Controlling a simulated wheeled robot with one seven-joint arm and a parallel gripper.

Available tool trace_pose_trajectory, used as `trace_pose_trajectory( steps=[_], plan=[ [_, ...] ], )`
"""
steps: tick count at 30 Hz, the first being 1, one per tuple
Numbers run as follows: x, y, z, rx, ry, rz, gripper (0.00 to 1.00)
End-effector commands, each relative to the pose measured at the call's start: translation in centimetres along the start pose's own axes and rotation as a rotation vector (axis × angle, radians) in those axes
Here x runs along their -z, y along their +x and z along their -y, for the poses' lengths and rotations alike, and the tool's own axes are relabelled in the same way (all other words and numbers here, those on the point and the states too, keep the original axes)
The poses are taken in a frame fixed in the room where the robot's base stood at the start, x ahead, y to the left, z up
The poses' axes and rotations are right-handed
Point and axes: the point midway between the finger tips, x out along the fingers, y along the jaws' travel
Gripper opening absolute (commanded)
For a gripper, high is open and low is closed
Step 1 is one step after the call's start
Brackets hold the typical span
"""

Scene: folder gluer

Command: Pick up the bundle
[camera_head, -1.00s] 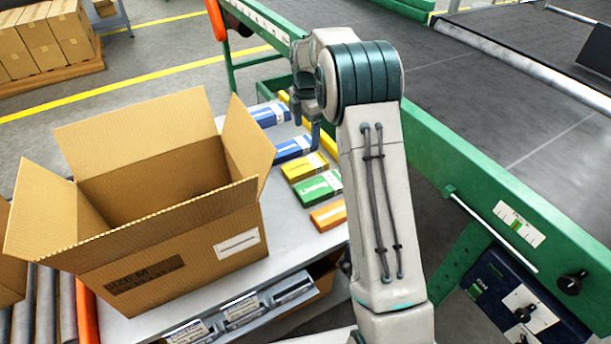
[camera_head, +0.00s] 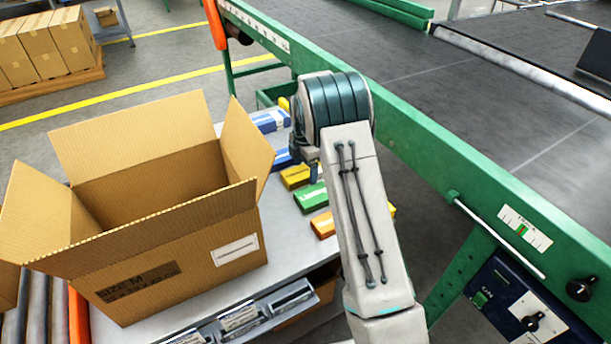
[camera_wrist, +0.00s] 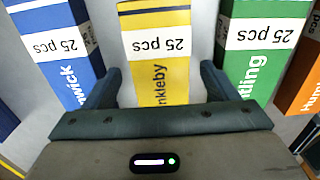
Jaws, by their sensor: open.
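Several flat banded bundles lie in a row on the grey table beside the carton. In the wrist view, a yellow bundle (camera_wrist: 158,50) with a white "25 pcs" band lies between the fingers of my gripper (camera_wrist: 162,88), which is open and not closed on it. A blue bundle (camera_wrist: 52,55) lies to its left and a green bundle (camera_wrist: 255,50) to its right. In the head view, the yellow bundle (camera_head: 295,177) is partly hidden by my arm, and my fingertips are mostly hidden. The green bundle (camera_head: 311,196) and an orange bundle (camera_head: 324,225) lie nearer.
An open, empty-looking cardboard carton (camera_head: 180,255) stands left of the bundles, its flaps spread. A green-framed conveyor (camera_head: 470,165) runs along the right. Label holders (camera_head: 240,318) line the table's front edge. Gaps between neighbouring bundles are narrow.

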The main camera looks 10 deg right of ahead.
Motion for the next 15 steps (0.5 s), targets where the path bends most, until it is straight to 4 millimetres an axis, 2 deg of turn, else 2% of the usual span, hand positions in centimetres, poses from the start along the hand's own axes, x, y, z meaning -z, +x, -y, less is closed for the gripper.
trace_pose_trajectory(
  steps=[3,8,9,14,15],
  plan=[
    [-0.05,1.07,0.02,0.0,0.001,0.001,0.8],
    [-0.06,1.02,0.01,-0.001,0.001,0.001,0.8],
    [-0.05,1.01,0.01,-0.001,0.001,0.001,0.77],
    [-0.04,1.0,0.01,0.0,0.001,0.001,0.33],
    [-0.04,1.0,0.01,0.0,0.001,0.001,0.29]
  ],
)
